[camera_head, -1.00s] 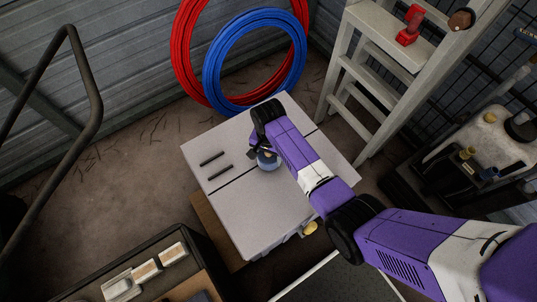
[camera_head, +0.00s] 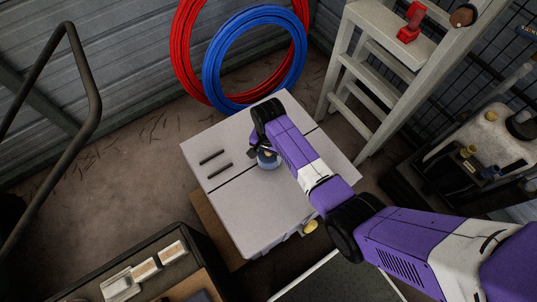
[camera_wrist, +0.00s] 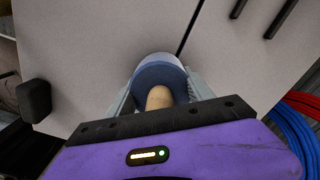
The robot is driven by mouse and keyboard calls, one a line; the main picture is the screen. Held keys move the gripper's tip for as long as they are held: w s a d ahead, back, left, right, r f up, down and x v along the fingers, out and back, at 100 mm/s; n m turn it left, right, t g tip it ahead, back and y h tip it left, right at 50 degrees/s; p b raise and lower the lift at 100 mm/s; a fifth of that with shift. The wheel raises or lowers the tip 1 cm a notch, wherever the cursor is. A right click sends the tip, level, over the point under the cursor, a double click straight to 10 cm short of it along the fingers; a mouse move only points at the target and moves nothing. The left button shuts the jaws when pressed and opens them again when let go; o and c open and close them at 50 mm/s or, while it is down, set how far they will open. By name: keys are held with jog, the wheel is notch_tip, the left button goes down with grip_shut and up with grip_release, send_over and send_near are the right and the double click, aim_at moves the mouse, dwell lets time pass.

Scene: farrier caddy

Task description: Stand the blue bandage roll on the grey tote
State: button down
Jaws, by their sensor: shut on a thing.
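The blue bandage roll (camera_head: 267,161) is at the middle of the pale grey tote top (camera_head: 244,212), partly hidden by my arm in the head view. In the wrist view the roll (camera_wrist: 158,75) sits between the two fingers, its tan core showing at the near side. My gripper (camera_wrist: 160,92) is shut on the roll, one finger on each side. The roll looks to be at or just above the tote's lid (camera_wrist: 100,50); I cannot tell whether it touches.
Two dark handle bars (camera_head: 220,171) lie on the lid left of the roll, beside a dark seam. Blue (camera_head: 215,75) and red (camera_head: 183,60) hose coils lean behind. A pale stepladder (camera_head: 385,80) stands right. A dark box with brushes (camera_head: 145,271) is at front left.

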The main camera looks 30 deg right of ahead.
jog(key=shift+f, duration=0.15)
jog(key=shift+c, duration=1.5)
grip_release()
jog(key=shift+r+p, duration=0.5)
jog(key=shift+r, duration=3.4)
jog(key=shift+r, duration=0.1)
notch_tip(320, 180, up, 4)
jog(key=p, duration=0.5)
jog(key=shift+r, duration=0.2)
jog(key=shift+r+p, duration=2.2)
jog(key=shift+p, duration=0.25)
